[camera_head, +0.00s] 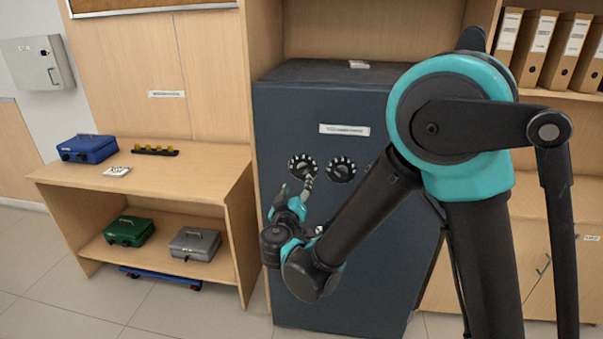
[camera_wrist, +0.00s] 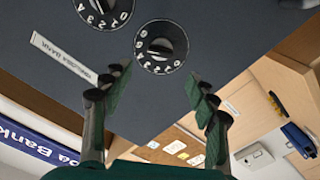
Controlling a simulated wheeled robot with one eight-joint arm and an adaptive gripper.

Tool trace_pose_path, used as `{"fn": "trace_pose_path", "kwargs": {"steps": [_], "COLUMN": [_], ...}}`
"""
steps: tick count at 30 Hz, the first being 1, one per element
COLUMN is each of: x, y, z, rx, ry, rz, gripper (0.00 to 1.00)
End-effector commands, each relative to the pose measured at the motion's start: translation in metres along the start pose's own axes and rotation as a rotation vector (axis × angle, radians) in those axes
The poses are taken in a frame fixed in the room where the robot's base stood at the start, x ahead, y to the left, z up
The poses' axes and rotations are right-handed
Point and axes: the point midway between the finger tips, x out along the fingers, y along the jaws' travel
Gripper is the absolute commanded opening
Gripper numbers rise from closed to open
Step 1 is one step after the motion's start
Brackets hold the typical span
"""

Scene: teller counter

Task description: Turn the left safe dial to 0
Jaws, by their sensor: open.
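The dark blue-grey safe (camera_head: 345,250) has black round dials with white markings on its front. The left safe dial (camera_head: 296,165) is partly covered by my gripper in the head view. It is near the top middle of the wrist view (camera_wrist: 161,46), with a knob in its centre; its setting is too small to read surely. A second dial (camera_head: 342,169) is to its right, cut off at the top left of the wrist view (camera_wrist: 103,10). My gripper (camera_wrist: 155,84) is open and empty, its fingers spread in front of the left dial, with no visible grip on the knob.
A further dial at the right is mostly hidden by my arm. A wooden shelf unit (camera_head: 210,175) stands left of the safe, with a blue box (camera_head: 87,149), a green box (camera_head: 129,231) and a grey box (camera_head: 195,244). Binders (camera_head: 540,48) stand at the upper right.

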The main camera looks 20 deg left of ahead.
Motion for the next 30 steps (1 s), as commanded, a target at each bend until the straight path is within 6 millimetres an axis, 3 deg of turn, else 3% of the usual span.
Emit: {"fn": "trace_pose_path", "kwargs": {"steps": [6, 12, 18, 27, 30], "x": [0.044, 0.074, 0.087, 0.089, 0.089], "y": [0.001, 0.0, 0.001, 0.0, 0.0], "z": [0.001, 0.0, 0.001, 0.0, 0.0], "rx": [0.0, 0.0, 0.0, 0.0, 0.0], "ry": [-0.002, -0.001, -0.001, -0.001, -0.001], "rz": [0.002, 0.001, 0.001, 0.0, 0.0], "gripper": [0.59, 0.59, 0.59, 0.59, 0.46]}}
